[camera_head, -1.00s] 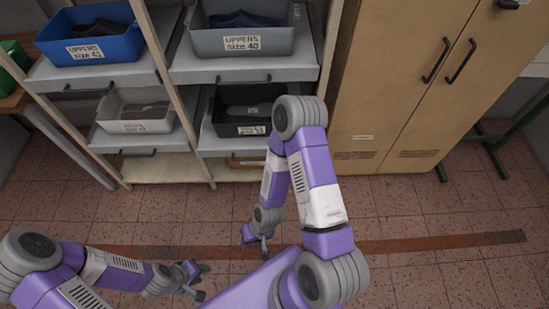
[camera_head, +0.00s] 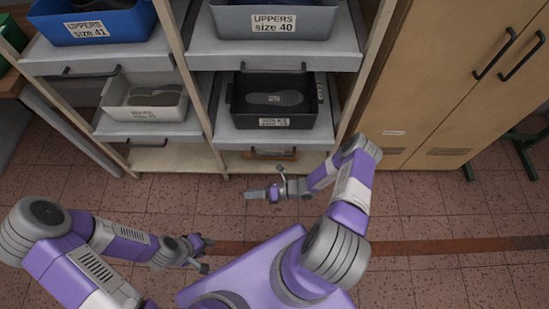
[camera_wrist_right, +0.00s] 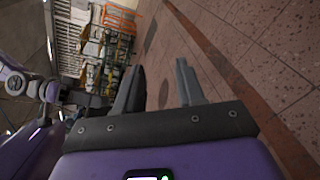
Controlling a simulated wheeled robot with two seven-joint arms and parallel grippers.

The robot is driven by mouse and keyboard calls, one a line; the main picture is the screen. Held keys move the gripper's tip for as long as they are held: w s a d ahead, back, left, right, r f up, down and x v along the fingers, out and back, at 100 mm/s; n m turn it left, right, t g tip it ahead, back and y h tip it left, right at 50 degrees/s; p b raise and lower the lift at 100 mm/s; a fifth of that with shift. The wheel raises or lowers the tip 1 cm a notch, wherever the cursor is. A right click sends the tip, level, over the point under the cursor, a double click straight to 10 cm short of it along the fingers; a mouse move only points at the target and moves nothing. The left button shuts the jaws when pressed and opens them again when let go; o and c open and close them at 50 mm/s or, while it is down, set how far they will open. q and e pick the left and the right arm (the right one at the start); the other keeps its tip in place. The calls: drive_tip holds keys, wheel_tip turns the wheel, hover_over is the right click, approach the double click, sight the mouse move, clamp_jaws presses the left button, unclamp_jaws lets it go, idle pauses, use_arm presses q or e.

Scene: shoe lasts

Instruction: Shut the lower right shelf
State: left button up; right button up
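The lower right shelf (camera_head: 222,133) is a grey pull-out board in the rack's right column. It carries a black bin (camera_head: 234,107) with a grey sole-shaped piece inside. Its front edge sits a little further forward than that of the lower left shelf (camera_head: 110,128). My right gripper (camera_head: 254,193) is in front of and below this shelf, apart from it, pointing left. In the right wrist view its two fingers (camera_wrist_right: 160,88) are apart with nothing between them. My left gripper (camera_head: 207,256) is low at the left over the floor, its fingers apart and empty.
Above are shelves with a blue bin (camera_head: 85,25) and a grey bin (camera_head: 300,22). A light grey bin (camera_head: 143,112) stands on the lower left shelf. A tan cabinet (camera_head: 440,90) stands to the right. Tiled floor in front is free.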

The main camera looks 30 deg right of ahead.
sight(275, 155)
drive_tip(key=w+d+f+m+t+h+b, duration=0.1)
drive_tip(key=w+d+f+m+t+h, duration=0.1)
drive_tip(key=d+m+t+h, duration=0.55)
drive_tip(key=w+d+f+m+t+h+b, duration=0.15)
drive_tip(key=d+m+t, duration=0.25)
drive_tip(key=d+m, duration=0.5)
drive_tip(key=w, duration=0.2)
drive_tip(key=w+r+n, duration=0.1)
drive_tip(key=w, duration=0.2)
drive_tip(key=w+n, duration=0.1)
drive_tip(key=w, duration=0.1)
drive_tip(key=shift+w+a+r+g, duration=0.1)
drive_tip(key=shift+w+r+g, duration=0.15)
drive_tip(key=shift+w+r, duration=0.05)
clamp_jaws()
